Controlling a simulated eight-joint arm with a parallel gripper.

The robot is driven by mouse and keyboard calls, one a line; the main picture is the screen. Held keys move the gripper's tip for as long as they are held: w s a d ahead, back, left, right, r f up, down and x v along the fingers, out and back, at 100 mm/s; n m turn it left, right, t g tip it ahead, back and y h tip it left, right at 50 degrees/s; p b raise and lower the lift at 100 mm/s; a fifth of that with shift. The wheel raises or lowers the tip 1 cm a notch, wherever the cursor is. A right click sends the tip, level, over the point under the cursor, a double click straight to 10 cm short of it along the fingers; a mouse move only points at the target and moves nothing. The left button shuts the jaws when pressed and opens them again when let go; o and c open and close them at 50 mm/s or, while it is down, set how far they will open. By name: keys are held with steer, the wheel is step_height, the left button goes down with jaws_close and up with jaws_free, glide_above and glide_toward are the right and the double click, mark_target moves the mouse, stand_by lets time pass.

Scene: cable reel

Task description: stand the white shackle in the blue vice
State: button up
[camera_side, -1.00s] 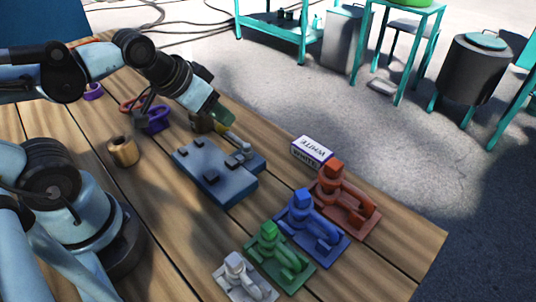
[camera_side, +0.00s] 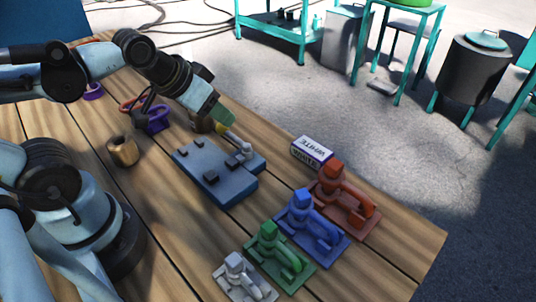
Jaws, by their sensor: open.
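The blue vice (camera_side: 309,218) stands near the right front edge of the table, in a row of coloured vices. A small pale grey-white piece (camera_side: 244,149) is at the far right end of the blue-grey plate; I cannot tell whether it is the white shackle or a fitting of the plate. My gripper (camera_side: 219,126) is open, with green and yellow parts showing, just beyond the plate's far edge. It is up and left of the pale piece, close to a brown object. Its fingertips are small and partly hidden.
An orange vice (camera_side: 345,196), a green vice (camera_side: 279,255) and a white vice (camera_side: 241,278) flank the blue one. A box marked WHITE (camera_side: 312,151) is behind them. A brass cylinder (camera_side: 122,152) and a purple shackle (camera_side: 157,118) are left of the blue-grey plate (camera_side: 222,190).

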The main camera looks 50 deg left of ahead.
steer(key=shift+c, duration=0.7)
steer(key=shift+d, duration=0.3)
steer(key=shift+c, duration=0.8)
steer(key=m+g, duration=0.7)
steer(key=m, duration=1.1)
glide_above(249, 281)
step_height(249, 281, down, 2)
steer(key=shift+w+a+f, duration=0.1)
steer(key=shift+w+f, duration=0.05)
steer(key=shift+f, duration=0.1)
steer(key=shift+s+f, duration=0.2)
steer(key=shift+f, duration=3.8)
